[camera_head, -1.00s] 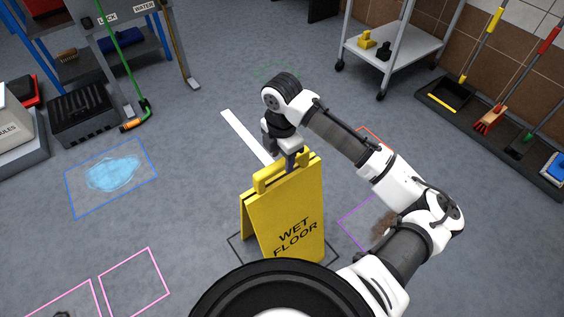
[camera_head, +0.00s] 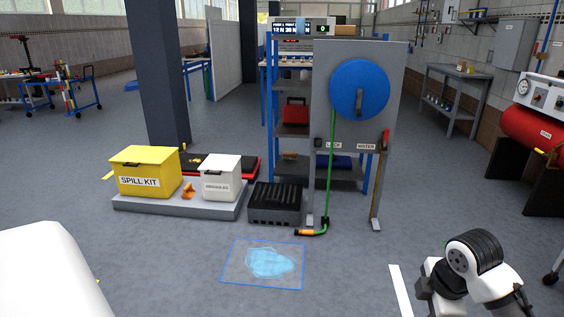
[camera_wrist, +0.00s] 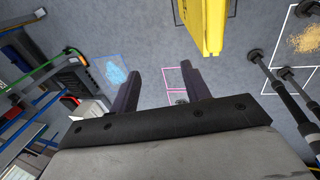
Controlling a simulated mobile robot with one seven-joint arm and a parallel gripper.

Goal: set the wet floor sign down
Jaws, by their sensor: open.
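The yellow wet floor sign (camera_wrist: 204,28) shows in part at the top of the wrist view, cut off by the frame edge. It stands beyond and right of my fingers, apart from them. In the head view my wrist shows at the lower right, but the fingers cannot be made out there, and the sign is out of that view.
A blue-outlined puddle (camera_head: 270,263) lies on the floor. Behind it stand a yellow spill kit (camera_head: 146,171), a white box (camera_head: 220,180), a black crate (camera_head: 274,204) and a hose-reel panel (camera_head: 393,90). Long-handled tools (camera_wrist: 285,85) lie at the wrist view's right. The floor around the puddle is clear.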

